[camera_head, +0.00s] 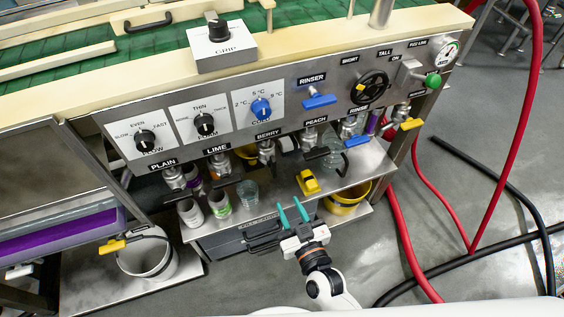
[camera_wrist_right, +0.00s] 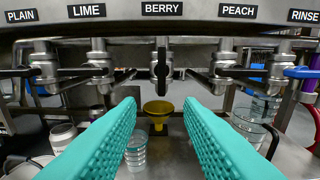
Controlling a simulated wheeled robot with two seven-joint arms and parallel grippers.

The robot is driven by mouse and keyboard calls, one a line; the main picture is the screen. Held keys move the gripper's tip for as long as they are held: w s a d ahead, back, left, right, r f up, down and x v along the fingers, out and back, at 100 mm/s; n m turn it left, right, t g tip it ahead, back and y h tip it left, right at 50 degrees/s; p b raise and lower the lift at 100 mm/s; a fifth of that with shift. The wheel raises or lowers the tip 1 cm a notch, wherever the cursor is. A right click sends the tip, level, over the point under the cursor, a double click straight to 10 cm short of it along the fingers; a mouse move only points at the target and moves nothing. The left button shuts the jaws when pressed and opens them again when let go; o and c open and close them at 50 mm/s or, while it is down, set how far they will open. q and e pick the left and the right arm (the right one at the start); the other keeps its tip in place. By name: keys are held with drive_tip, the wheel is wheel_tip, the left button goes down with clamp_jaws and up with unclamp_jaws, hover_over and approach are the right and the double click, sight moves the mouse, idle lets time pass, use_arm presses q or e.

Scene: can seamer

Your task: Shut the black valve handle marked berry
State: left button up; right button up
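The berry valve (camera_head: 267,148) hangs under the BERRY label on the steel front panel. In the right wrist view its black handle (camera_wrist_right: 161,68) shows end-on at top centre, pointing out toward the camera. The black handles of the plain, lime and peach valves lie sideways there. My right gripper (camera_head: 291,212) has two teal fingers, spread apart and empty. It is in front of and below the berry valve, apart from it. In the right wrist view the open fingers (camera_wrist_right: 160,110) flank the space below the handle. My left gripper is not in view.
The lime valve (camera_wrist_right: 98,62) and peach valve (camera_wrist_right: 222,62) flank berry closely. Below stand clear cups (camera_head: 248,194), white cans (camera_head: 219,206) and a yellow object (camera_head: 308,182). A blue rinser handle (camera_head: 319,101) sits higher on the panel. Red hoses (camera_head: 401,235) run at the right.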

sight(275, 169)
drive_tip(key=shift+t, duration=0.4)
drive_tip(key=x, duration=0.3)
drive_tip(key=r+x, duration=0.1)
drive_tip(key=x, duration=0.3)
drive_tip(key=r+b+x, duration=0.1)
drive_tip(key=x, duration=0.3)
drive_tip(key=shift+d, duration=0.1)
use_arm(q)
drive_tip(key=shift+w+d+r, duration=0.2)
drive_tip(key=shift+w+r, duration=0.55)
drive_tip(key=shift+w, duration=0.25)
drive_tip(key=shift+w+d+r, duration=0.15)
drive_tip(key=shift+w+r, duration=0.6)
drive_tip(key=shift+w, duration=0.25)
use_arm(e)
drive_tip(key=shift+x, duration=0.75)
drive_tip(key=shift+c, duration=0.5)
clamp_jaws()
